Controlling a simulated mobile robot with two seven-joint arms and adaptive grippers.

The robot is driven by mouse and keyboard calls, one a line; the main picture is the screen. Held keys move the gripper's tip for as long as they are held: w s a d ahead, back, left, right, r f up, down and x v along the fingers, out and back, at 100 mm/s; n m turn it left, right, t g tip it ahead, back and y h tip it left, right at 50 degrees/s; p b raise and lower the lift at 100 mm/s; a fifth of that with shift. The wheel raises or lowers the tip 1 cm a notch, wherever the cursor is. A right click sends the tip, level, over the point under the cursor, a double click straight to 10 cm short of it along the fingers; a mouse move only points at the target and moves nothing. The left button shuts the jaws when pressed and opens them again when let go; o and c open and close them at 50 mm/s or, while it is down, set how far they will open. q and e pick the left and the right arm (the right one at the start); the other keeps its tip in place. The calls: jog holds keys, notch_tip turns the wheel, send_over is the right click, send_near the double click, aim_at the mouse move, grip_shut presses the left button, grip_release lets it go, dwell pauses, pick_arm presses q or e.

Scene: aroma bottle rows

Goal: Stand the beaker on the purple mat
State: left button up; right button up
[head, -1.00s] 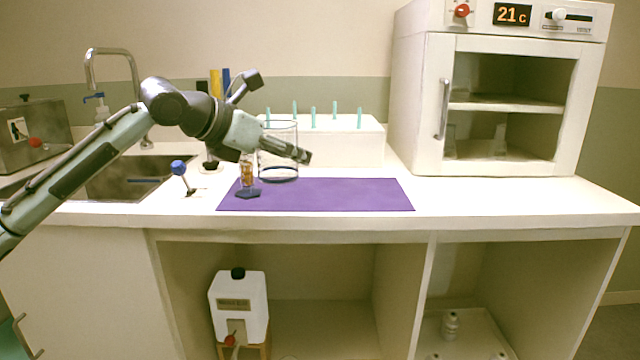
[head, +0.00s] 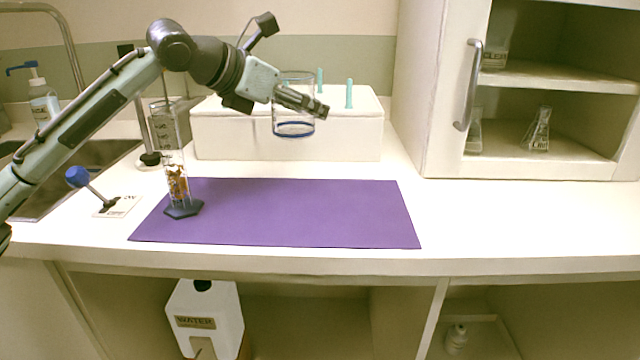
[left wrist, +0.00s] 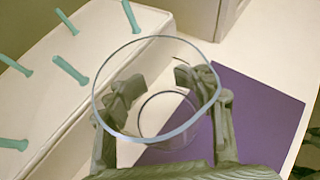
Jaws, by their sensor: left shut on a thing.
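My left gripper (head: 302,101) is shut on a clear glass beaker (head: 294,130) with a dark blue base ring. The beaker is upright and held in the air, in front of the white peg block in the head view. In the left wrist view the beaker's round rim (left wrist: 152,40) shows between the two fingers (left wrist: 155,88). The purple mat (head: 310,215) lies flat on the counter, lower in the head view than the beaker. It also shows in the left wrist view (left wrist: 255,105), below and to the right of the beaker. My right gripper is not in view.
A graduated cylinder (head: 167,130) with a blue hexagonal foot stands on the mat's left part. The white block (head: 230,135) with teal pegs is behind the mat. A cabinet (head: 440,100) with flasks stands at right. The mat's middle and right are clear.

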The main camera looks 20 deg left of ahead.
pick_arm(q)
jog(key=s+d+f, duration=0.1)
jog(key=d+f, duration=0.1)
jog(key=s+d+f, duration=0.1)
jog(key=s+d, duration=0.1)
jog(key=d, duration=0.1)
jog(key=s+d+f, duration=0.1)
jog(key=d+f, duration=0.1)
jog(key=d, duration=0.1)
jog(key=shift+s+d+f, duration=0.25)
jog(key=shift+s+f, duration=0.05)
jog(key=shift+s, duration=0.05)
notch_tip(320, 180, down, 3)
jog(key=shift+d+f+b, duration=0.1)
jog(key=shift+b, duration=0.35)
jog(key=shift+f, duration=0.5)
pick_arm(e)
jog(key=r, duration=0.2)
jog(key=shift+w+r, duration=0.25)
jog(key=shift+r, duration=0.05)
pick_arm(q)
jog(key=o, duration=1.4)
jog(key=shift+f, duration=0.1)
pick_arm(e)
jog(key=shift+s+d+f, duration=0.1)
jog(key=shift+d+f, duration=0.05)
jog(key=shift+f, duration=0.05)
